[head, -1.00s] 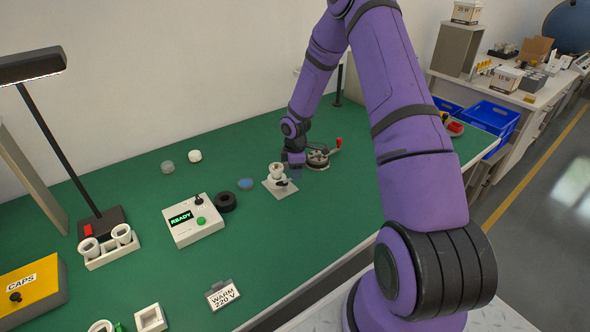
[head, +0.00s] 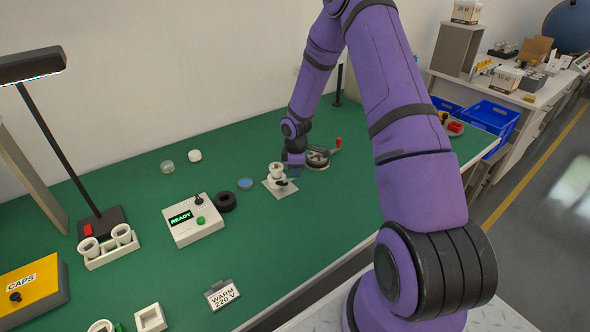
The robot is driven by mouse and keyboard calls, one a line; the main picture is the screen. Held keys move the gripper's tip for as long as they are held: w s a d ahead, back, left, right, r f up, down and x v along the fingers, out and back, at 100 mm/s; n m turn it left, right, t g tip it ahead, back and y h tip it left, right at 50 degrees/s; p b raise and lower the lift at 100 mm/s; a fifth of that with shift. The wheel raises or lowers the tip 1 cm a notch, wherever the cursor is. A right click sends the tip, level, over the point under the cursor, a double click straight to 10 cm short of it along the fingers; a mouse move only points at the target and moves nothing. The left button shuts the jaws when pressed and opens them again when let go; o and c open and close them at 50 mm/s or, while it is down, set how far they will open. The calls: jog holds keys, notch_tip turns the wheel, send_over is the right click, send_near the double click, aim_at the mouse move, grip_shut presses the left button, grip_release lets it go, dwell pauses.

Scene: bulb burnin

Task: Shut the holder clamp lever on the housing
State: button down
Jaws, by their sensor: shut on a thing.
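The white housing (head: 275,170) stands upright in a holder on a pale square plate (head: 281,190) at the middle of the green bench. A small dark part, which looks like the clamp lever (head: 282,183), shows low at the housing's front. My gripper (head: 293,172) points down right beside the housing and holder, on their right side. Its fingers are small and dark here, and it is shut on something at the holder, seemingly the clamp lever. The contact itself is too small to make out.
Behind my gripper is a round fixture with a red-tipped handle (head: 338,143). To the left are a black ring (head: 226,202), a blue disc (head: 245,183) and a white READY box (head: 193,220). A WARM 220 V sign (head: 222,295) stands nearer.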

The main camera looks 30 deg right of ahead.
jog(key=m, duration=0.2)
jog(key=s+m, duration=0.1)
jog(key=m, duration=0.1)
jog(key=s+m, duration=0.1)
jog(key=m, duration=0.1)
jog(key=shift+a, duration=0.4)
jog(key=shift+s+a+m+g, duration=0.1)
jog(key=shift+s+a+m, duration=0.1)
jog(key=shift+m, duration=0.55)
jog(key=shift+s+a+m+g, duration=0.1)
jog(key=shift+s+a+m, duration=0.05)
jog(key=shift+m, duration=0.65)
jog(key=shift+s+a+m+g, duration=0.1)
jog(key=shift+s+a+m, duration=0.1)
jog(key=shift+m, duration=0.55)
jog(key=c, duration=1)
grip_release()
jog(key=shift+a, duration=0.1)
jog(key=r, duration=1)
jog(key=shift+s+a+r, duration=0.1)
jog(key=shift+a+r, duration=0.15)
jog(key=shift+r, duration=0.15)
jog(key=shift+r, duration=0.1)
